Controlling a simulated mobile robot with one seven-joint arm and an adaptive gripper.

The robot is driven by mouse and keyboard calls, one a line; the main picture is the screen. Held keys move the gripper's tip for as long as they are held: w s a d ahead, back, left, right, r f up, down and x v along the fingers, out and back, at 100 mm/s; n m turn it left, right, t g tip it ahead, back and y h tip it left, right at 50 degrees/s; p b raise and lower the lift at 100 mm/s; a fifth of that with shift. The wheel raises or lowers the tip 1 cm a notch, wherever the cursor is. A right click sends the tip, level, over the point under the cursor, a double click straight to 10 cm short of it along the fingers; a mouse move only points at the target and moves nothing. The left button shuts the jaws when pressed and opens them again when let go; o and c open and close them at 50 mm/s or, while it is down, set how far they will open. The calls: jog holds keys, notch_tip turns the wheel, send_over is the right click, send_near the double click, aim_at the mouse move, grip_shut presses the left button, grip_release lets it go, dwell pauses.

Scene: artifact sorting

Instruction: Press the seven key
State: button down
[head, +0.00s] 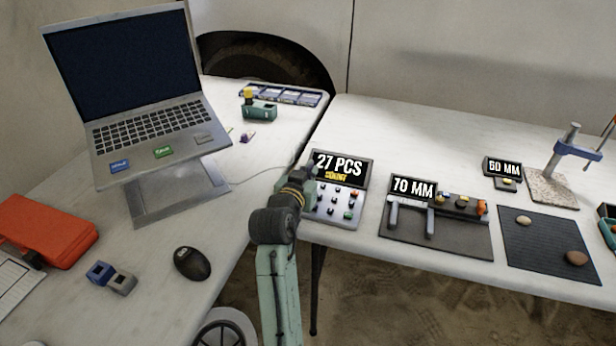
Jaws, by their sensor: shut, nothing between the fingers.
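A counter device (353,217) stands near the front edge of the right table. Its dark display (343,168) reads "27 PCS" with small yellow text below. Under the display is a sloped grey panel with several small dark, red and green keys. The labels on the keys are too small to read, so I cannot tell which is the seven. My gripper (307,172) is at the left side of this device, shut and empty. My arm hides part of the panel's left edge. I cannot tell whether the fingertips touch the device.
A caliper stand (405,243) reading "70 MM" is close on the right, beside a dark mat (548,240) with stones. A laptop (150,125) on a stand, a mouse (192,264) and a red case (45,230) occupy the left table.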

jog(key=b+v, duration=0.2)
jog(key=v, duration=0.1)
jog(key=shift+w+r, duration=0.1)
jog(key=shift+r, duration=0.1)
jog(key=b+v, duration=0.1)
jog(key=v, duration=0.6)
jog(key=shift+r+b, duration=0.2)
jog(key=shift+b, duration=0.1)
jog(key=shift+a, duration=0.1)
